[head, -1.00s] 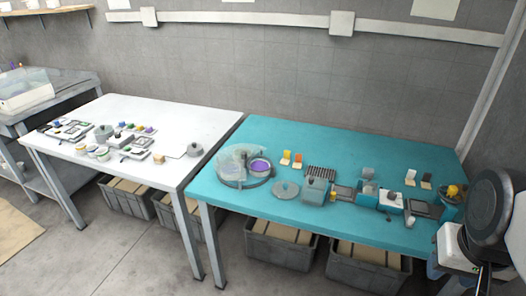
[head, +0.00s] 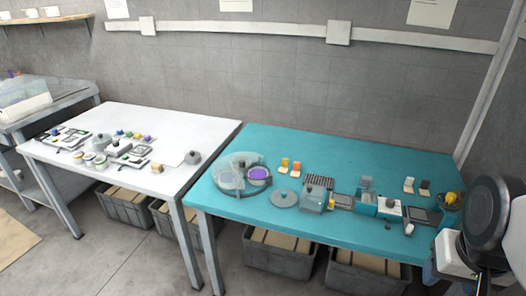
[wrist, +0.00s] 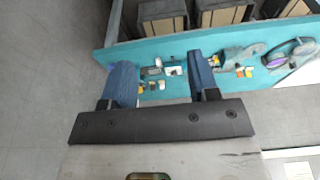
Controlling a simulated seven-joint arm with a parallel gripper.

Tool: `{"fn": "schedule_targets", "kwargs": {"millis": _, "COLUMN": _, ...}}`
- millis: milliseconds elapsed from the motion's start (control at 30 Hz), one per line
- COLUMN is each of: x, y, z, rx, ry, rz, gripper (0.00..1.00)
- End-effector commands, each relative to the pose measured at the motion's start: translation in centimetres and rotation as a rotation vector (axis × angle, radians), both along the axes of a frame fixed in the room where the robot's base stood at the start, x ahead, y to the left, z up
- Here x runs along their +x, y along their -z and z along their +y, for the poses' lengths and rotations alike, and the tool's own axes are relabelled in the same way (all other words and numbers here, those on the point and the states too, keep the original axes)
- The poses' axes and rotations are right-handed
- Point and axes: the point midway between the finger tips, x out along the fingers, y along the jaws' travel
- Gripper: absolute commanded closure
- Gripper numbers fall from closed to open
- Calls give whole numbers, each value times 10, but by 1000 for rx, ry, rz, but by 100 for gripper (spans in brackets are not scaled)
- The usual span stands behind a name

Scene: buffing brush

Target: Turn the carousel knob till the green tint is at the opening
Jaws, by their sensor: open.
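The carousel (head: 229,182) is a round grey unit with a clear cover at the left end of the teal table. A purple tint (head: 258,174) shows in its round opening; I see no green there. The knob is too small to make out surely. The carousel also shows at the right in the wrist view (wrist: 276,60), with the purple tint (wrist: 301,60). My gripper (wrist: 158,65) is open, its two blue fingers wide apart with nothing held. It is in the air, away from the carousel and the table. The fingers are not clearly visible in the head view.
The teal table (head: 300,151) also bears a grey lid (head: 284,198), orange and yellow pieces (head: 291,166), a ribbed rack (head: 319,183) and several small devices. A white table (head: 155,115) with small parts stands left. Grey crates (head: 278,252) sit below. Open floor lies in front.

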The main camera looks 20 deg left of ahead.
Motion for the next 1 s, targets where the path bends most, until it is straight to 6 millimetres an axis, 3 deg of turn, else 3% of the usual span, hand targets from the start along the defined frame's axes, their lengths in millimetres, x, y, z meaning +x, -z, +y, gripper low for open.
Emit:
{"fn": "schedule_targets", "kwargs": {"millis": 267, "x": 30, "y": -12, "z": 11, "rx": 5, "ry": -85, "rz": 9, "gripper": 45}}
{"fn": "schedule_targets", "kwargs": {"millis": 667, "x": 117, "y": -34, "z": 51, "rx": 17, "ry": -333, "rz": 28, "gripper": 45}}
{"fn": "schedule_targets", "kwargs": {"millis": 1000, "x": 194, "y": -42, "z": 97, "rx": 31, "ry": -551, "rz": 34, "gripper": 45}}
